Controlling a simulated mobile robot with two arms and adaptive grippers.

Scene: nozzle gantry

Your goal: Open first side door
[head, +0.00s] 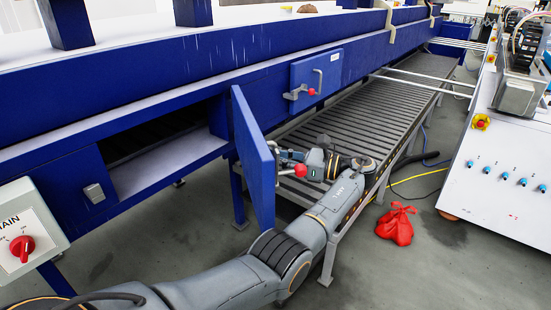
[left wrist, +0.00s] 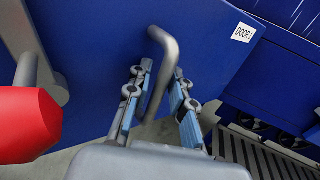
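The first side door (head: 254,158) is a blue panel standing swung outward from the gantry, leaving a dark opening (head: 155,132) beside it. In the left wrist view its blue face (left wrist: 100,60) carries a small white door label (left wrist: 243,33), a silver bar handle (left wrist: 167,50) and, at the left, a red knob (left wrist: 25,122). My left gripper (head: 284,163) is at the door's handle side. In the left wrist view its two fingers (left wrist: 161,85) stand apart on either side of the handle, with gaps visible. My right gripper is out of view.
A second blue door (head: 318,75) with a red-knobbed handle is closed farther along the gantry. A grey slatted roller bed (head: 365,110) runs behind my arm. A red bag (head: 396,224) lies on the floor; a white console (head: 495,150) stands right.

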